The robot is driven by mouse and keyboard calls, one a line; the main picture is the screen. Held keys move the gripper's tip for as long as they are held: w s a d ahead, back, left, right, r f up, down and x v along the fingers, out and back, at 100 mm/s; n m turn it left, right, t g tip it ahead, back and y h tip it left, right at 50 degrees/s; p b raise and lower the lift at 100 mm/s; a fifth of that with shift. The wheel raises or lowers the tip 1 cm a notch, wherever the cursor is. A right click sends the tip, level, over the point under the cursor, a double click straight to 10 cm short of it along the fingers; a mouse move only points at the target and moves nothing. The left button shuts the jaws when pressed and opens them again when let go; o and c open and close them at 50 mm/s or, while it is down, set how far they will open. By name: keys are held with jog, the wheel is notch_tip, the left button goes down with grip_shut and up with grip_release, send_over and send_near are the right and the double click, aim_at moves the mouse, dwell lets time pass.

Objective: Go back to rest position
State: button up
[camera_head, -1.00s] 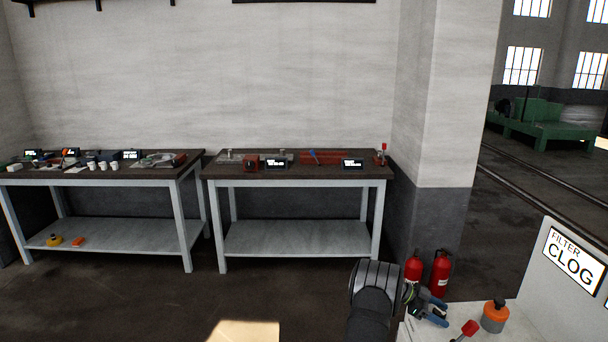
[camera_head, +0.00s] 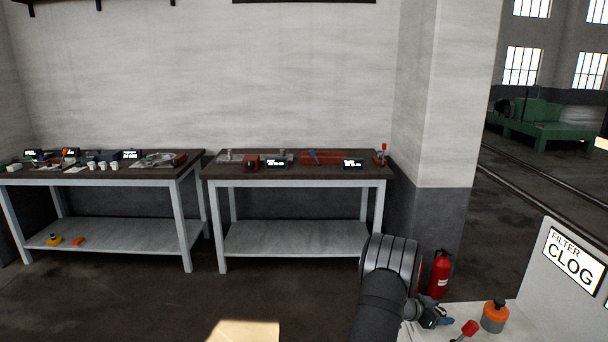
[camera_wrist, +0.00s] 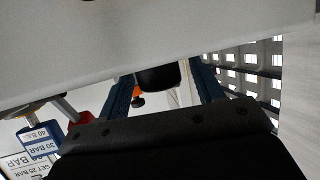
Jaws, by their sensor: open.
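My gripper (camera_head: 434,320) is at the lower right of the head view, beside the end of my dark arm and over the left end of a white machine top. Its body and fingers look small and partly turned away there. In the wrist view my gripper (camera_wrist: 166,84) shows two blue fingers spread apart. A dark rounded part (camera_wrist: 157,77) shows between them in the picture, under a pale surface; I cannot tell how near it is. I see nothing held.
The white machine top (camera_head: 512,318) carries a red-tipped lever (camera_head: 469,328), an orange-capped container (camera_head: 495,315) and a "FILTER CLOG" panel (camera_head: 575,262). A fire extinguisher (camera_head: 440,274) stands behind my arm. Two workbenches (camera_head: 296,178) (camera_head: 100,176) line the wall. The floor before them is clear.

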jog(key=shift+s+n+t+y, duration=0.1)
jog(key=shift+n+t+y, duration=0.8)
jog(key=shift+n+t, duration=0.85)
jog(key=shift+n+t+y, duration=0.4)
jog(key=shift+n+t, duration=0.15)
jog(key=shift+s+a+r, duration=0.15)
jog(key=shift+s+a, duration=0.05)
jog(key=shift+a, duration=0.1)
jog(key=shift+w+d+f, duration=0.2)
jog(key=shift+w+d, duration=0.1)
jog(key=shift+d, duration=0.05)
jog(key=shift+m+g, duration=0.3)
jog(key=shift+m+g+h, duration=0.5)
jog(key=shift+m+h, duration=0.1)
jog(key=shift+m+g+h, duration=0.6)
jog(key=shift+m+g, duration=0.5)
jog(key=shift+g, duration=0.1)
jog(key=shift+m+g, duration=0.3)
